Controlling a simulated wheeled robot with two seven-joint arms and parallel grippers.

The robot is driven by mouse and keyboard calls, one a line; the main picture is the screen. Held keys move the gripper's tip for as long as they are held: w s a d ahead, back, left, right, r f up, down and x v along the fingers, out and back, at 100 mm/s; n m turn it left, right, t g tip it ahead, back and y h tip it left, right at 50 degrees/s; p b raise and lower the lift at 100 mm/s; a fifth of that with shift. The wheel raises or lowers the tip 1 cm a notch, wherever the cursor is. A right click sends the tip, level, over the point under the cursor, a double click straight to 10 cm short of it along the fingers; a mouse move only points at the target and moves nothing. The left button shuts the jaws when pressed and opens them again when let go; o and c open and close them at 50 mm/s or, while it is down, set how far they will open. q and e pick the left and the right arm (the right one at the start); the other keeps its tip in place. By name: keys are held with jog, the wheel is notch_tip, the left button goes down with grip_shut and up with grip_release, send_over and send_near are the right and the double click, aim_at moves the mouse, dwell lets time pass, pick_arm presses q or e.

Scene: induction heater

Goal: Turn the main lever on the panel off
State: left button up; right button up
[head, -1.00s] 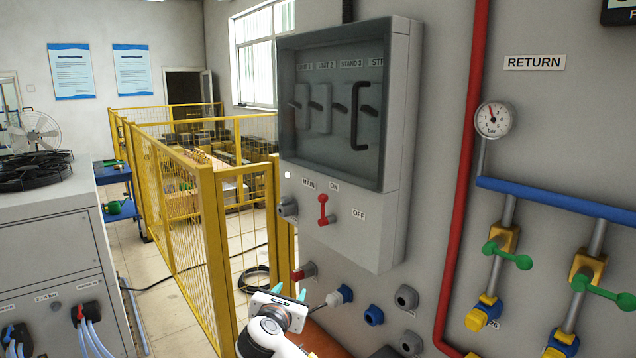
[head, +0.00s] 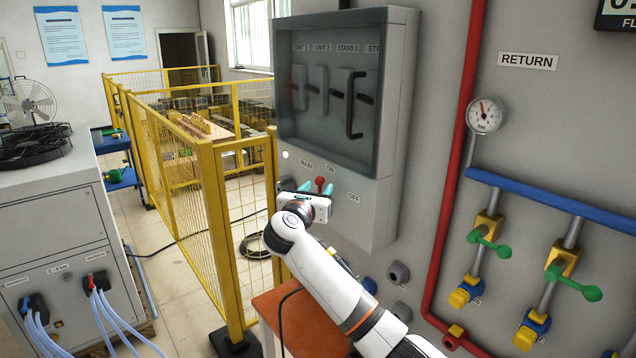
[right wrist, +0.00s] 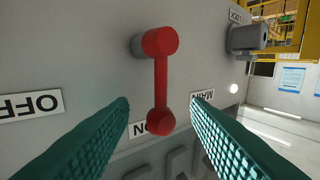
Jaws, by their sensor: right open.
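The red main lever (head: 320,182) is on the grey panel (head: 378,215), below the dark-windowed cabinet. It is mostly hidden behind my right gripper in the head view. In the right wrist view the lever (right wrist: 160,85) shows whole, with its round knob beside the ON label (right wrist: 137,129). The OFF label (right wrist: 31,106) lies off to the left there. My right gripper (head: 317,187) is in front of the lever, open. Its teal fingers (right wrist: 160,118) stand on either side of the knob, with gaps visible on both sides. My left gripper is not in view.
A grey socket (right wrist: 247,38) sticks out beside the lever. Below the panel are grey connectors (head: 398,273) and an orange-brown surface (head: 300,318). A yellow mesh fence (head: 207,200) stands to the left, and a red pipe (head: 450,200) runs to the right.

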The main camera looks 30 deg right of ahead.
jog(key=shift+w+d+f, duration=0.1)
jog(key=shift+w+d, duration=0.4)
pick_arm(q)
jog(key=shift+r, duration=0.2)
